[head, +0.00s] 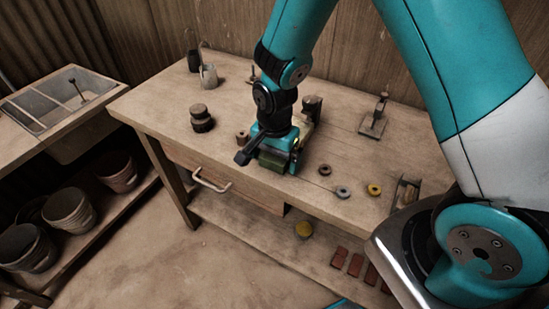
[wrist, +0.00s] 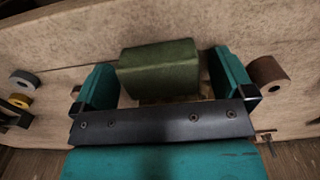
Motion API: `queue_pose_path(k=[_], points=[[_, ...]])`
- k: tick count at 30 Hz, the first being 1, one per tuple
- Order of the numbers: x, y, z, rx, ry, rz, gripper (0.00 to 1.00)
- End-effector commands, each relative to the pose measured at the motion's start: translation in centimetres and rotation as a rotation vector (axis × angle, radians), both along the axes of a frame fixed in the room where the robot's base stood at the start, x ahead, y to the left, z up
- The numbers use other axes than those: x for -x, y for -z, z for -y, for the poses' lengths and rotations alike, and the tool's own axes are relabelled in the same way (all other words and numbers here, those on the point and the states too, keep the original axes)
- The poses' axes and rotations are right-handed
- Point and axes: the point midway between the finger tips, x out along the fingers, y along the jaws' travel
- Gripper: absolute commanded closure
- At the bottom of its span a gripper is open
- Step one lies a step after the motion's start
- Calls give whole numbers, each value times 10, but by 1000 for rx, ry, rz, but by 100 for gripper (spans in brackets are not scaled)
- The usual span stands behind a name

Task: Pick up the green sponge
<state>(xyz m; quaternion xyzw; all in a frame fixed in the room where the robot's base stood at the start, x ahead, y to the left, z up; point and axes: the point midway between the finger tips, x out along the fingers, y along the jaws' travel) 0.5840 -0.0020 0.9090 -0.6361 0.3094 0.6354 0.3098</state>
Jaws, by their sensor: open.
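The green sponge (wrist: 160,68) is a dark green block in the wrist view. It lies between the two teal fingers of my gripper (wrist: 164,82), with a visible gap at the right finger and a narrower one at the left. My gripper is open around it, and no grip shows. In the head view my gripper (head: 277,150) is low over the workbench near its front edge. The sponge shows there as a dark green patch (head: 271,161), partly hidden by the gripper.
On the wooden workbench (head: 335,160) a dark stacked jar (head: 201,118) stands left of my gripper. A grey ring (head: 342,192) and a yellow ring (head: 374,189) lie to the right. A brown roll (wrist: 267,72) is close beside the right finger. A drawer handle (head: 211,181) juts from the front.

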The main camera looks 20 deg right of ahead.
Motion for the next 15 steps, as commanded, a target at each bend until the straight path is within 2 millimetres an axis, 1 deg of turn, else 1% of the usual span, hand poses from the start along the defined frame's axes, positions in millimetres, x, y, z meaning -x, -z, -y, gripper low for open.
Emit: queue_pose_path(k=[3,4,5,6,8,9,10,15], points=[[0,0,0,-1,0,1,0],[0,0,0,-1,0,1,5],[0,0,0,-1,0,1,12],[0,0,0,-1,0,1,21],[0,-1,0,-1,0,1,34],[0,-1,0,-1,0,1,44],[0,-1,0,-1,0,1,48],[0,-1,0,-1,0,1,49]])
